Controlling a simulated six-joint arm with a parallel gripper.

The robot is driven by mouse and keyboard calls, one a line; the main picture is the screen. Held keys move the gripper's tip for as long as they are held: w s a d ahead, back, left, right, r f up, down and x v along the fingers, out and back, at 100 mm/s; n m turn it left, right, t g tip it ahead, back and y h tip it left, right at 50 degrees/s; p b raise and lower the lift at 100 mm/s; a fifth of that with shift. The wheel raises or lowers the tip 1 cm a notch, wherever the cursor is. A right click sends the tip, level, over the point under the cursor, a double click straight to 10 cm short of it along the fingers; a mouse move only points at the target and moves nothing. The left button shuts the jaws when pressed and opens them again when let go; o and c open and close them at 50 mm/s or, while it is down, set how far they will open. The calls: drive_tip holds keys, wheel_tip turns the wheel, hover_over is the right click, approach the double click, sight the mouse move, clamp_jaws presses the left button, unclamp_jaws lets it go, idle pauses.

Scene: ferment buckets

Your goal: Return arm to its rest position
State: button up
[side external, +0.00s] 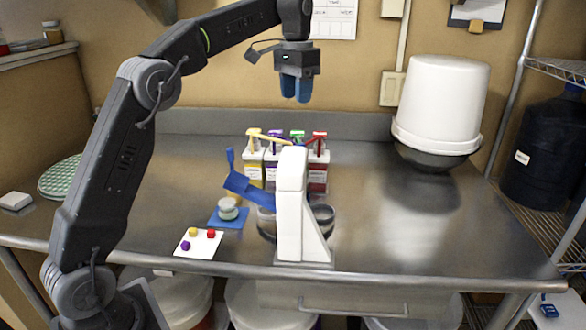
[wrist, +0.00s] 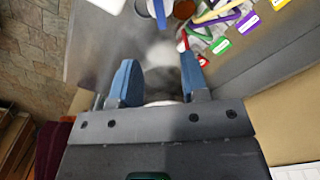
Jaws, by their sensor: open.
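My gripper (side external: 296,90) hangs high above the back of the steel table, fingers pointing down. Its two blue fingers also show in the wrist view (wrist: 158,82), spread apart with nothing held between them. My arm reaches up from the lower left and across the top in the side view. In the wrist view, the steel surface and part of a pale round thing lie below the fingers; what it is cannot be told.
Colour-labelled bottles (side external: 317,170) stand below my gripper. In front is a white stand (side external: 291,205) with a blue lever (side external: 248,188). A white card (side external: 198,244) with coloured pieces and a blue pad (side external: 229,222) lie left. An upturned white bucket (side external: 440,100) stands right.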

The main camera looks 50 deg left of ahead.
drive_tip(key=s+d+t, duration=0.3)
drive_tip(key=s+d, duration=0.5)
drive_tip(key=s, duration=0.5)
drive_tip(key=s+d+f+t, duration=0.2)
drive_tip(key=s+d+f, duration=0.2)
drive_tip(key=s+f, duration=0.7)
drive_tip(key=s, duration=0.5)
drive_tip(key=shift+f+t, duration=0.15)
drive_tip(key=shift+t, duration=0.15)
